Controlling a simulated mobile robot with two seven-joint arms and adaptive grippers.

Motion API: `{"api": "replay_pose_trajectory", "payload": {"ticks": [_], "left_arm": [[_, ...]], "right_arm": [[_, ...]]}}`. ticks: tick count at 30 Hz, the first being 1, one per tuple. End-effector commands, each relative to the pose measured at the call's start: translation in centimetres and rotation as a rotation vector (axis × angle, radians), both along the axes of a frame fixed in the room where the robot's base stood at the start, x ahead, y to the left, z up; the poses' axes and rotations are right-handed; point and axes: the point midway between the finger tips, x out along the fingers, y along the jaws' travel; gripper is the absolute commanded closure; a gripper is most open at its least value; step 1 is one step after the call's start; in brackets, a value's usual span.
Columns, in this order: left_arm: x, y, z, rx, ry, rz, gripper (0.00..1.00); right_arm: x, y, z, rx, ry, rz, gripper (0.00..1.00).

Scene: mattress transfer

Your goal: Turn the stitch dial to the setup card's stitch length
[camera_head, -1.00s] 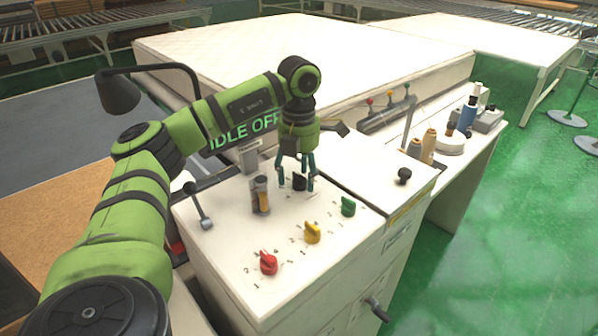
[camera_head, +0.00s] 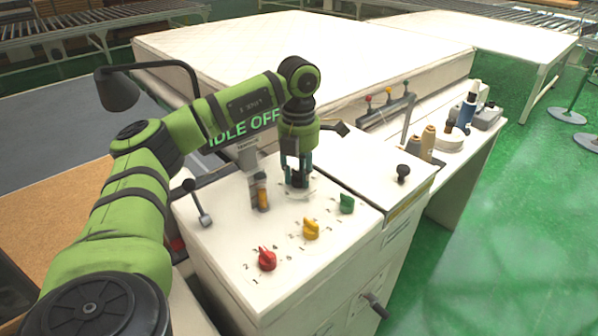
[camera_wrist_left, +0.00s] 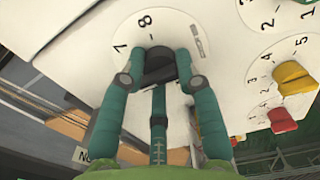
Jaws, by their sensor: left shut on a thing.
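The black stitch dial (camera_wrist_left: 159,66) sits on a round white scale plate on top of the white machine cabinet (camera_head: 235,230). In the left wrist view, the figures 7 and 8 show on the plate; its other marks are partly hidden. My left gripper (camera_head: 297,180) points down over the dial. In the left wrist view its green fingers (camera_wrist_left: 160,72) are closed on either side of the dial and touch it. The setup card cannot be made out. My right gripper is not in view.
Red (camera_head: 267,259), yellow (camera_head: 311,229) and green (camera_head: 347,203) knobs stand in front of the dial. A small lever (camera_head: 201,212) and an upright orange-and-black part (camera_head: 262,192) are to the left. A black-knobbed handle (camera_head: 403,173) is to the right. A mattress (camera_head: 230,50) lies behind.

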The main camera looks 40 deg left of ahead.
Motion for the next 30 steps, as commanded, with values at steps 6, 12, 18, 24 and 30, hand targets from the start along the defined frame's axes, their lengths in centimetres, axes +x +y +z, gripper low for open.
{"api": "replay_pose_trajectory", "payload": {"ticks": [6,12,18,24,30], "left_arm": [[0.03,0.21,0.19,0.003,-0.003,-0.006,1.00],[0.05,0.24,0.23,0.003,-0.004,-0.035,1.00],[0.11,0.27,0.28,0.003,-0.005,-0.123,1.00],[0.15,0.27,0.32,0.004,-0.005,-0.288,1.00],[0.23,0.25,0.37,0.005,-0.007,-0.469,1.00]], "right_arm": [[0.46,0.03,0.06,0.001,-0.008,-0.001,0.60],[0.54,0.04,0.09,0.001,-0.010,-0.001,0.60],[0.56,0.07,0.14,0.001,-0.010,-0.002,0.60],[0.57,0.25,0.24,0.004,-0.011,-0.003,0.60],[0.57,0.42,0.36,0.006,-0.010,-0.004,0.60]]}}
